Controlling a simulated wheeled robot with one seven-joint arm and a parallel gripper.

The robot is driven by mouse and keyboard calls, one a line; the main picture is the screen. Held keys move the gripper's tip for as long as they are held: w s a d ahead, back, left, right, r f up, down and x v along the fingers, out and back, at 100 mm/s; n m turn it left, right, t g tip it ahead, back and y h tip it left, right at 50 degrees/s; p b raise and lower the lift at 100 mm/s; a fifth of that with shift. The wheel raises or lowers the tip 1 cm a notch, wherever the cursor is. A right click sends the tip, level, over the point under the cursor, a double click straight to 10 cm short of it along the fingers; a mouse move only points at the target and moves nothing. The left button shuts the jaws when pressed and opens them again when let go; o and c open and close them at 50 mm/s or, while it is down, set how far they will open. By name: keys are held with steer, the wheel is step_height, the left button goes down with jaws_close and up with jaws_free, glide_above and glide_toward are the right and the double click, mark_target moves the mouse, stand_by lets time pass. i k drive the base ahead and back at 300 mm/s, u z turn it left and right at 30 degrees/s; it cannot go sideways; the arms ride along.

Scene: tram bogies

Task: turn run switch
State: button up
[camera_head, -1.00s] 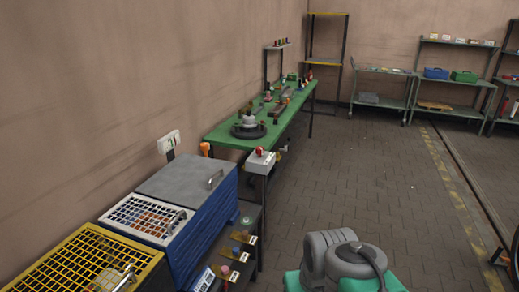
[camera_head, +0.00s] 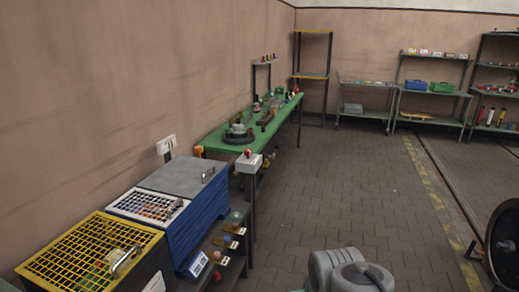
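No part is clearly marked as the run switch. A small pale box with a red knob on top (camera_head: 248,159) stands at the near end of the green workbench. Below it, several coloured round knobs (camera_head: 232,228) with small white labels sit along the low dark shelf at the machine's side; they are too small to read. A white switch or socket box (camera_head: 166,145) is on the left wall. My gripper is not in view; only a grey rounded part of my own arm shows at the bottom.
A blue cabinet (camera_head: 200,215) with a grey lid and a yellow-grilled box (camera_head: 92,255) stand at lower left. The green workbench (camera_head: 215,142) runs along the wall. Racks (camera_head: 410,85) stand at the back. A dark wheel (camera_head: 503,243) is at right. The paved floor between is clear.

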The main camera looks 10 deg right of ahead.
mark_target(248, 152)
steer(key=z, duration=0.75)
steer(key=i, duration=2.85)
steer(key=u, duration=1.1)
steer(key=i, duration=0.8)
steer(key=u, duration=1.15)
steer(key=i, duration=0.25)
steer(key=u, duration=0.1)
